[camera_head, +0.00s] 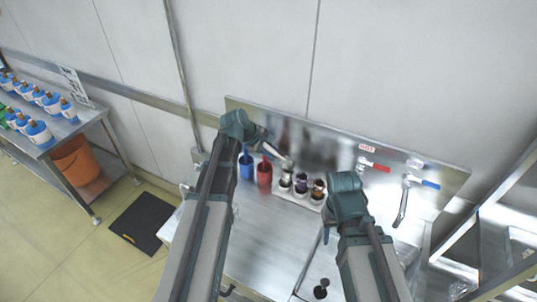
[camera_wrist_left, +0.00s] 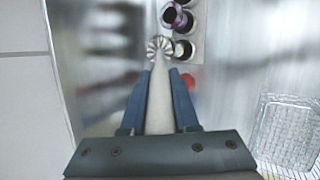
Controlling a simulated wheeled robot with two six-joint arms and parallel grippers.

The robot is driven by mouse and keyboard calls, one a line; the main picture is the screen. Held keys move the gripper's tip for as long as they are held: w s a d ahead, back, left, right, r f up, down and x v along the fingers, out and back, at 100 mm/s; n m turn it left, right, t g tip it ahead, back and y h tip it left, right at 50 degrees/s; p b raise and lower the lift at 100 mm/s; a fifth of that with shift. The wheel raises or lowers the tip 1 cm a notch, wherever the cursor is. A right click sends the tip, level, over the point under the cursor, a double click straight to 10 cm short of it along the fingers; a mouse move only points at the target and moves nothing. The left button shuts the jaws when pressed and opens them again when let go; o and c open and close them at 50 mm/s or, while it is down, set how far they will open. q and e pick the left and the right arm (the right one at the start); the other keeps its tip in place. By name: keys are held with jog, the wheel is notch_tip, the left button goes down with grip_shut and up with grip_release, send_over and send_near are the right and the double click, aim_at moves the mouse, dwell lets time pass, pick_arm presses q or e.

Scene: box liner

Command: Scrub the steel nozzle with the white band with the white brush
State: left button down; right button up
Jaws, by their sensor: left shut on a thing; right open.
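My left gripper (camera_head: 268,146) is shut on the white brush (camera_head: 287,163). In the left wrist view the brush's pale handle (camera_wrist_left: 160,100) runs between the blue fingers (camera_wrist_left: 160,82), and its round bristled head (camera_wrist_left: 160,47) points away from me. A small white rack (camera_head: 296,196) holds a row of nozzles. The nozzle with the white band (camera_head: 285,181) is at the left end, just below the brush head. I cannot tell whether they touch. Beside it stand a nozzle with a purple band (camera_head: 301,184) and a brownish one (camera_head: 318,187). My right gripper (camera_head: 326,236) is open over the counter, mostly hidden by its arm.
A blue cup (camera_head: 246,167) and a red cup (camera_head: 264,174) stand left of the rack. Red-handled (camera_head: 376,166) and blue-handled (camera_head: 428,183) taps are on the steel back wall. A wire basket (camera_wrist_left: 287,135) shows in the left wrist view. The counter's front left (camera_head: 260,235) is clear.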

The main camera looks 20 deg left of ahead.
pick_arm(q)
jog(key=shift+w, duration=0.3)
jog(key=shift+s, duration=0.1)
notch_tip(320, 180, up, 9)
jog(key=p, duration=0.9)
jog(key=shift+d+f, duration=0.1)
